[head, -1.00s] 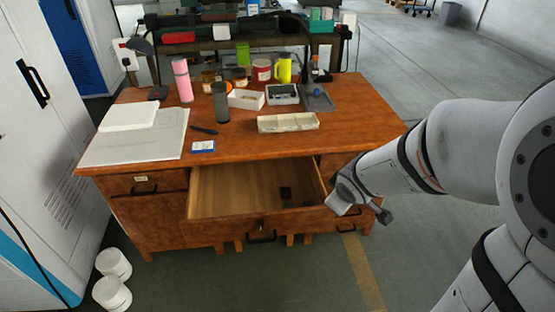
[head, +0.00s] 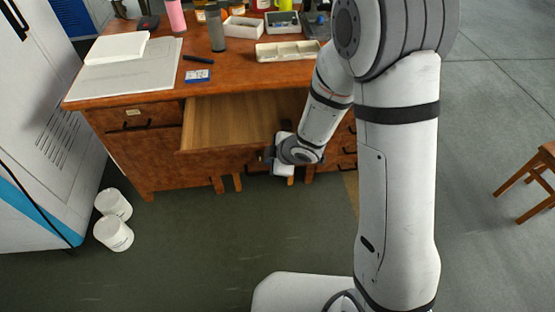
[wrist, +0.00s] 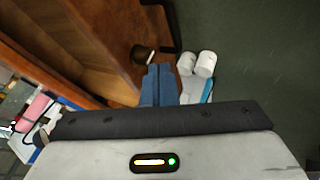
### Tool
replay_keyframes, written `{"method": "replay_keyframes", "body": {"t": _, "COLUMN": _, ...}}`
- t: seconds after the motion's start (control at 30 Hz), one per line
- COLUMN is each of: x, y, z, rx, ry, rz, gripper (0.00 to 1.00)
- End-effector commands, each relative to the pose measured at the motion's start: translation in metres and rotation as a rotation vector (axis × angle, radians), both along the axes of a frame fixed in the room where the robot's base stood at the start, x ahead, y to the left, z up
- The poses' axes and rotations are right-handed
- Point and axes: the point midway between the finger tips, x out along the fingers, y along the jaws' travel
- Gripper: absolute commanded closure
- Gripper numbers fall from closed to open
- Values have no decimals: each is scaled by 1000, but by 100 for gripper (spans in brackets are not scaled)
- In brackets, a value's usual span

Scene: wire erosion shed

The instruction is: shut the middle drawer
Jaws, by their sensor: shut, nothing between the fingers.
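The middle drawer (head: 232,118) of the brown wooden desk stands pulled out, with its bare wooden inside showing. Its right part is hidden behind my arm. My gripper (head: 269,155) is at the outer face of the drawer front (head: 215,160), right of its middle. In the wrist view my gripper's blue fingers (wrist: 160,80) are closed together with nothing between them. Their tips are close to the drawer front (wrist: 125,45), beside a small round fitting (wrist: 143,55) and a dark handle. I cannot tell whether they touch it.
The desk top (head: 140,88) carries papers, a blue card (head: 198,76), a grey cylinder (head: 215,30) and a pale tray (head: 290,50). Two white tubs (head: 113,220) stand on the floor at left, by a white cabinet (head: 40,130). A wooden stool (head: 535,180) is at right. Floor before the desk is clear.

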Motion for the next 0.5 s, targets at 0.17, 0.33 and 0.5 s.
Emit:
{"method": "replay_keyframes", "body": {"t": 0.17, "x": 25, "y": 9, "z": -5, "rx": -1, "ry": -1, "rz": 0, "gripper": 100}}
{"method": "replay_keyframes", "body": {"t": 0.33, "x": 39, "y": 13, "z": -5, "rx": -1, "ry": -1, "rz": 0, "gripper": 100}}
{"method": "replay_keyframes", "body": {"t": 0.5, "x": 42, "y": 14, "z": -6, "rx": -1, "ry": 0, "rz": 0, "gripper": 100}}
